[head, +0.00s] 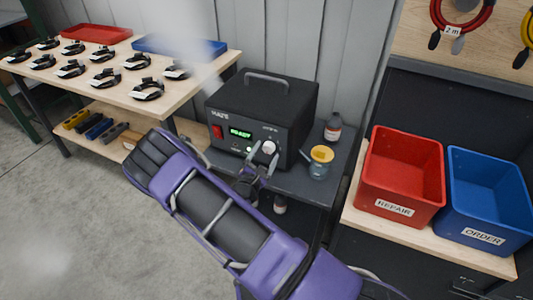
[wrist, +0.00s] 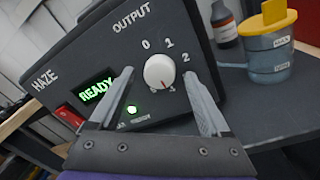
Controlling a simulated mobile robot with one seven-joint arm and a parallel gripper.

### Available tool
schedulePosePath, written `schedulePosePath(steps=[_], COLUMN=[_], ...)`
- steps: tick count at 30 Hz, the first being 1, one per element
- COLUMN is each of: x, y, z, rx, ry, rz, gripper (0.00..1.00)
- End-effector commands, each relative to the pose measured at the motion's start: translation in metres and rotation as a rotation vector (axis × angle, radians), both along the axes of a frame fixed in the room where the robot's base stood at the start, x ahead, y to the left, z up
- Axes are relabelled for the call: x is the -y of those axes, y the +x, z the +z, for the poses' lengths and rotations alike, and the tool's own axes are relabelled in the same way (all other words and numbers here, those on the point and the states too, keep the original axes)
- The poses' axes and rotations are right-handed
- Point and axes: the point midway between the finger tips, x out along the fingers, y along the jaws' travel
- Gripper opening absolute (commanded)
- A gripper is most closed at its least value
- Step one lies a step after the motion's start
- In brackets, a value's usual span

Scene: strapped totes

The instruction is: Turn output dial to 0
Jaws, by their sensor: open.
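The haze machine (head: 262,115) is a black box with a top handle on a dark table, also large in the wrist view (wrist: 65,62). Its white output dial (wrist: 160,70) is on the front, with 0, 1 and 2 printed around its upper side. A thin reddish mark at the dial's lower edge seems to point downward, away from 0; its exact setting is unclear. The dial shows small in the head view (head: 269,147). My gripper (wrist: 158,78) is open, its fingers on either side of the dial in the picture; contact cannot be told. It also shows in the head view (head: 260,168).
The green display (wrist: 98,90) reads READY. A red switch (head: 217,132) is at the front's left. A yellow-lidded jar (head: 319,166) and a dark bottle (head: 333,127) stand close on the right. Red (head: 401,175) and blue (head: 487,198) bins are farther right.

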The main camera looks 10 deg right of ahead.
Motion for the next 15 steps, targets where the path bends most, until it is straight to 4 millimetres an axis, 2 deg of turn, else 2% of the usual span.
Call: schedulePosePath(steps=[4, 12, 15], x=[0.0049, 0.0055, 0.0055], y=[0.0073, 0.0085, 0.0084], z=[-0.0004, -0.0002, -0.0002], rx=[-0.001, -0.001, -0.001], ry=[-0.001, -0.001, -0.001], rz=[-0.001, -0.001, 0.0], gripper=[0.81, 0.81, 0.65])
